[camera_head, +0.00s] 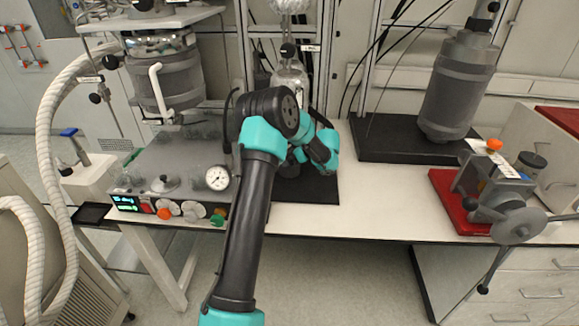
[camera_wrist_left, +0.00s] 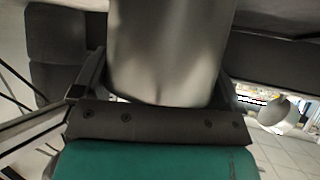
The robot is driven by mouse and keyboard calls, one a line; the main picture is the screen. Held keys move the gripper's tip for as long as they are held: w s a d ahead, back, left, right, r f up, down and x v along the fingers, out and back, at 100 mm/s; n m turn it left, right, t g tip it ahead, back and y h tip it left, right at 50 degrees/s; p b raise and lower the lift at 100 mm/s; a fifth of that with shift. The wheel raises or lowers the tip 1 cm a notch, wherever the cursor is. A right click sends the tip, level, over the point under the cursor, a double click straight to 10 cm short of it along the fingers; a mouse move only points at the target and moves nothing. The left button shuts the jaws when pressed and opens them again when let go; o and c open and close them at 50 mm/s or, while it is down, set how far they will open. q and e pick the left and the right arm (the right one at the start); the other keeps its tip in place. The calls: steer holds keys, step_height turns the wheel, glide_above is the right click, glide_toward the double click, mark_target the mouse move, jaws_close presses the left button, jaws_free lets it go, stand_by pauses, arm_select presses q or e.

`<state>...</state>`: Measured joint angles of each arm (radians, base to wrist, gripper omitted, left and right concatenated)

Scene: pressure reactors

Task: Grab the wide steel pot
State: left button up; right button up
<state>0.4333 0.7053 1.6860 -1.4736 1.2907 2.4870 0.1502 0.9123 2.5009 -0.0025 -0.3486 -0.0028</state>
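In the left wrist view a smooth, shiny steel pot (camera_wrist_left: 170,45) fills the middle of the picture, very near the gripper base. My left gripper (camera_wrist_left: 160,75) has one finger on each side of it. I cannot tell whether the fingers press on its wall or stand just clear. In the head view my arm rises from the bottom, left of centre, and its wrist bends down over the black mat (camera_head: 320,190); the fingers are hidden. A shiny steel vessel (camera_head: 290,74) shows behind the wrist. I cannot tell if it is the same pot. My right gripper is not in view.
A heater box (camera_head: 185,160) with a gauge and a clamped vessel (camera_head: 168,75) stand left. A large dark grey cylinder (camera_head: 458,85) stands on a black base (camera_head: 390,140) at right. A vice-like device (camera_head: 495,195) sits on a red plate. The white tabletop (camera_head: 380,205) between is clear.

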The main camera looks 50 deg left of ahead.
arm_select(q)
steer(key=c, duration=0.5)
steer(key=shift+c, duration=0.2)
steer(key=shift+r, duration=0.1)
